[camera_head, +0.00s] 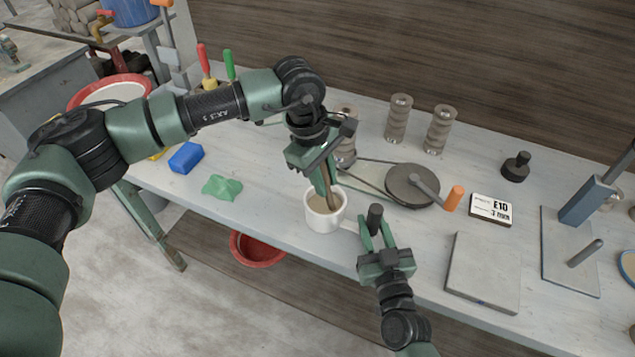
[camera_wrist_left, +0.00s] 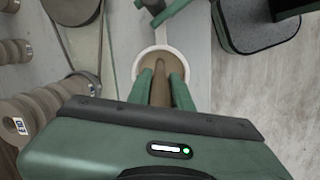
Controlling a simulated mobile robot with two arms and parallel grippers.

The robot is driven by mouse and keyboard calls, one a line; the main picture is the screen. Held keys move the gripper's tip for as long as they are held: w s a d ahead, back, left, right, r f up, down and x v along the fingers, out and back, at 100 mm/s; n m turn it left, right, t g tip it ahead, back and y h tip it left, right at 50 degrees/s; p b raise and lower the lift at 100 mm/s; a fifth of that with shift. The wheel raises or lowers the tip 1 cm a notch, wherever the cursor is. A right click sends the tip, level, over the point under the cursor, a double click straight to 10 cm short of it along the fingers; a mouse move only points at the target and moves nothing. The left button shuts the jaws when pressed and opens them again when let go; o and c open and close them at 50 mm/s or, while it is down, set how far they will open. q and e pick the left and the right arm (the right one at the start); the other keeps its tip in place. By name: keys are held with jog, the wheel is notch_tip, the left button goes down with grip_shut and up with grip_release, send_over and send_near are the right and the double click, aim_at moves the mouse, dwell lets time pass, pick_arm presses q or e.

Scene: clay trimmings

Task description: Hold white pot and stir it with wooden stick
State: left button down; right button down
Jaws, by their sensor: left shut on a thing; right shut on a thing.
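The white pot (camera_head: 318,222) stands upright near the front edge of the bench, with brownish contents inside. Its round rim also shows in the left wrist view (camera_wrist_left: 139,61). My left gripper (camera_head: 325,178) is above the pot, shut on the wooden stick (camera_head: 330,198), which points down into the pot. In the left wrist view the stick (camera_wrist_left: 160,88) runs between the green fingers into the contents, and its lower end is hidden there. My right gripper (camera_head: 374,232) is at the pot's right side, shut on its handle, which the fingers partly hide.
Behind the pot is a grey disc with a crank (camera_head: 408,184). A grey slab (camera_head: 483,272) and a price sign (camera_head: 491,209) lie right.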

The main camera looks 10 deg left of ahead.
pick_arm(q)
jog(key=shift+w+d, duration=0.15)
jog(key=shift+w, duration=0.3)
jog(key=shift+s+a+r, duration=0.1)
jog(key=shift+a+r, duration=0.3)
jog(key=shift+r, duration=1.45)
jog(key=shift+a+r, duration=0.35)
jog(key=shift+r, duration=1.45)
jog(key=shift+s+a+r, duration=0.1)
jog(key=shift+a+r, duration=0.3)
jog(key=shift+r, duration=1.45)
pick_arm(e)
jog(key=c, duration=1)
grip_release()
jog(key=v, duration=1.2)
